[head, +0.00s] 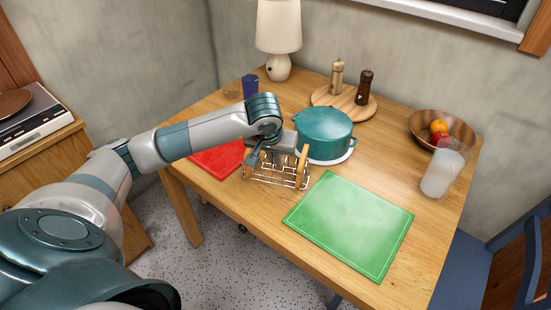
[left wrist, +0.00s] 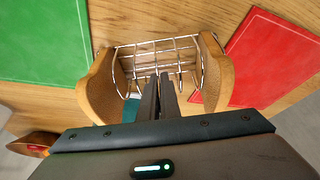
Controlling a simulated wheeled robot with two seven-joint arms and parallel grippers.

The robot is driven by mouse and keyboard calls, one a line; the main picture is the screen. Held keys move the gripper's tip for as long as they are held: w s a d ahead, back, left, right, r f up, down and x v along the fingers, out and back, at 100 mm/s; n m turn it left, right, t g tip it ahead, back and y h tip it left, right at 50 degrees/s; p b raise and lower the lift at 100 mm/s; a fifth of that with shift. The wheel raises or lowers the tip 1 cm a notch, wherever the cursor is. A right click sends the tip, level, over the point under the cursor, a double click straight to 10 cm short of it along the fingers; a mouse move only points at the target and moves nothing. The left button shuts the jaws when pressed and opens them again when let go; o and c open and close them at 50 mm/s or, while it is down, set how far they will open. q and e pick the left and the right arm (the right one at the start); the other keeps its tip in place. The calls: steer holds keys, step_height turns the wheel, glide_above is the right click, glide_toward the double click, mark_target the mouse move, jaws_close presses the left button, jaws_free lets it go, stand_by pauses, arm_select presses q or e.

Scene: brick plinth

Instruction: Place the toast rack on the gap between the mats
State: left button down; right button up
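The toast rack (head: 302,167) has wooden ends and several thin wire loops. It is between the red mat (head: 214,161) and the green mat (head: 350,226), near the table's front edge. My left gripper (head: 272,161) is over its middle, pointing down. In the left wrist view the dark fingers (left wrist: 159,82) are close together among the wires of the rack (left wrist: 212,70), apparently pinching a middle wire. The green mat (left wrist: 42,40) lies left and the red mat (left wrist: 278,58) right there. Whether the rack's base touches the table is unclear. My right gripper is out of view.
A teal pot (head: 324,133) on a white trivet stands just behind the rack. Farther back are a lamp (head: 278,38), a blue cup (head: 250,86) and a round board (head: 345,101) with two mills. A fruit bowl (head: 441,128) and frosted glass (head: 441,172) stand right.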

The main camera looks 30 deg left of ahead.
arm_select(q)
steer(key=c, duration=2.3)
jaws_free()
steer(key=o, duration=0.3)
steer(key=shift+r, duration=0.3)
steer(key=v, duration=1.1)
steer(key=shift+s+r+b, duration=0.25)
steer(key=shift+b, duration=0.15)
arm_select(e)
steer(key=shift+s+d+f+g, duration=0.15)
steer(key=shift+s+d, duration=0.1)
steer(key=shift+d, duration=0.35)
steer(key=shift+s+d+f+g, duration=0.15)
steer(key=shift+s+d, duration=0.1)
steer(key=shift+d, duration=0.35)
arm_select(q)
steer(key=shift+d, duration=0.1)
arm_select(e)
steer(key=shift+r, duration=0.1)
